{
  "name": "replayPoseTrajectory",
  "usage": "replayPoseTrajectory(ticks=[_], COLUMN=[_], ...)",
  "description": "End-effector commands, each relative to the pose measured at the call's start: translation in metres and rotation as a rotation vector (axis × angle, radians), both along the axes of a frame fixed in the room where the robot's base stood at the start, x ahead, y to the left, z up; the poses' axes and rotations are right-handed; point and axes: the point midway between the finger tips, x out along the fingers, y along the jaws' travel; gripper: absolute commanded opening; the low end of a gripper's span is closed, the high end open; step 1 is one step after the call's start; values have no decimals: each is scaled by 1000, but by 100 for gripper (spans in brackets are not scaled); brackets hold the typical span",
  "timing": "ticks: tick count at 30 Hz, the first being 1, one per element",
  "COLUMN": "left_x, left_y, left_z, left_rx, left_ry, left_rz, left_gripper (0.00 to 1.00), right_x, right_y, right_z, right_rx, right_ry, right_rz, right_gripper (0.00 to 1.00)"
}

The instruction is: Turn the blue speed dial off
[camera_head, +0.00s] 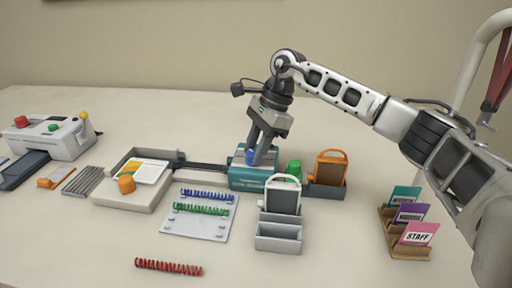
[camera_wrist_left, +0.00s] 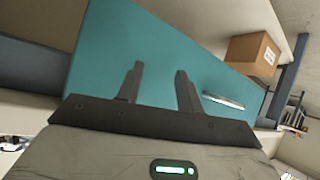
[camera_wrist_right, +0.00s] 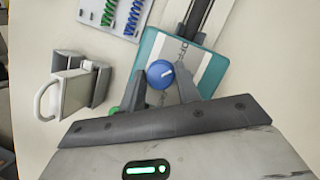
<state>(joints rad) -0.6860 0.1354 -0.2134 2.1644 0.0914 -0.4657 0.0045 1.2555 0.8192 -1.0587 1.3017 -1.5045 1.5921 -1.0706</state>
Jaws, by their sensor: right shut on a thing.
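The blue speed dial (camera_head: 250,157) sits on top of the teal laminator (camera_head: 247,181), toward its left. In the right wrist view the dial (camera_wrist_right: 160,74) is round, with a short white pointer line tilted toward the upper right. My right gripper (camera_head: 262,158) reaches down from above, and its fingers stand on either side of the dial, shut on it. The fingers partly hide the dial in the head view. My left gripper (camera_wrist_left: 155,82) shows only in the left wrist view. Its fingers are apart with nothing between them, in front of a teal surface.
A green knob (camera_head: 294,167) is right of the dial. A grey holder (camera_head: 278,238) stands in front, with an orange card holder (camera_head: 331,167) behind at right. A paper tray (camera_head: 108,190) and coil board (camera_head: 199,222) lie left.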

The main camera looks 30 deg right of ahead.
Motion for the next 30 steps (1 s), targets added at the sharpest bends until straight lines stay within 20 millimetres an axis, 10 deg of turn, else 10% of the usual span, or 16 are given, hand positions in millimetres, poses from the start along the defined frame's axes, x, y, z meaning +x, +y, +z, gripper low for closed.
replayPoseTrajectory(ticks=[29,30], left_x=[-3,-3], left_y=[0,0], left_z=[-3,-3], left_rx=[-1,-1], left_ry=[7,7], left_rz=[-1,-1], left_gripper=[36,36], right_x=[2,2], right_y=[0,0], right_z=[1,1], right_rx=[-1,-1], right_ry=[-4,-4], right_rz=[217,217], right_gripper=[10,44])
